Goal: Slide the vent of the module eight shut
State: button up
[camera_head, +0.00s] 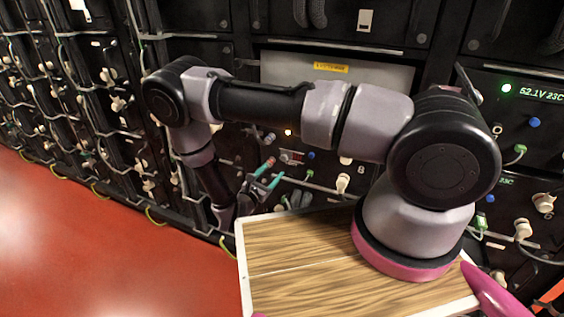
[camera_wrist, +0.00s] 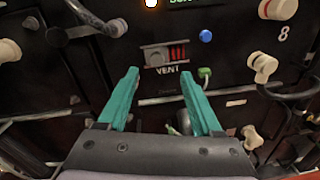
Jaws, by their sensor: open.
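The vent (camera_wrist: 166,55) of module eight is a small grey slider on a black panel, with the word VENT under it. Its grey knob sits at the left and red slots show to the right of it. The figure 8 (camera_wrist: 283,33) is printed to the right, below a cream rotary knob (camera_wrist: 279,8). In the head view the vent (camera_head: 292,157) is small, just beyond my fingertips. My gripper (camera_wrist: 160,76) has teal fingers spread apart with nothing between them, facing the panel just below the vent. In the head view my gripper (camera_head: 271,170) is partly in shadow.
A blue button (camera_wrist: 206,36) and a green plug (camera_wrist: 205,72) sit right of the vent. Cream plugs with cables (camera_wrist: 265,66) stick out nearby. A wood-topped tray (camera_head: 290,292) with a white rim lies below my arm. The red floor (camera_head: 90,250) is clear at left.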

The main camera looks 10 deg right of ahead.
aim_at(283, 159)
jog(key=shift+n+t+y, duration=0.3)
jog(key=shift+n+y, duration=0.1)
jog(key=shift+n, duration=0.1)
jog(key=x, duration=0.3)
jog(key=f+x, duration=0.1)
jog(key=x, duration=0.6)
jog(key=shift+w+f, duration=0.2)
grip_shut()
dwell(0.7)
